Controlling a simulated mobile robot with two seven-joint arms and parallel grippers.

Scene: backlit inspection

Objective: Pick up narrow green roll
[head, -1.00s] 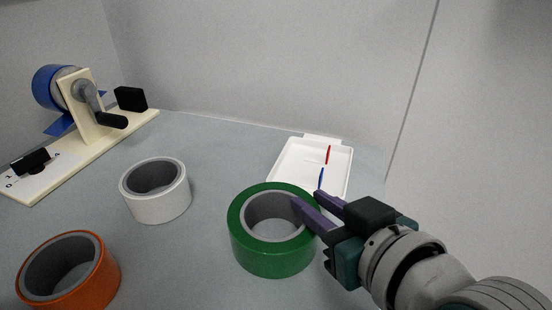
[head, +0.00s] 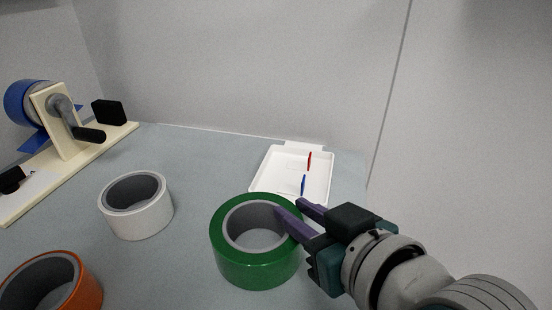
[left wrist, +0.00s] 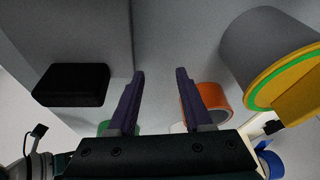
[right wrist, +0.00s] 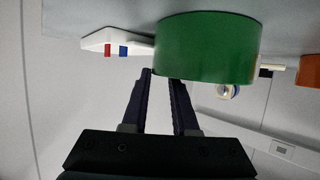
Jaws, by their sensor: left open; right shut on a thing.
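The green roll (head: 240,270) stands on its flat side on the grey table, with its open core facing up. It also shows in the right wrist view (right wrist: 208,48). My right gripper (head: 288,207) is shut on the roll's right wall, with one finger at the inside of the core and the other outside. In the right wrist view its fingers (right wrist: 160,75) reach the roll's edge. I cannot see any gap under the roll. My left gripper (left wrist: 161,72) is open and empty in the left wrist view, and is outside the head view.
A white roll (head: 150,217) and an orange roll (head: 85,292) stand left of the green one. A white tray (head: 262,170) with a red and a blue stick lies behind it. A cranked wooden stand (head: 63,125) with a blue roll is at the back left.

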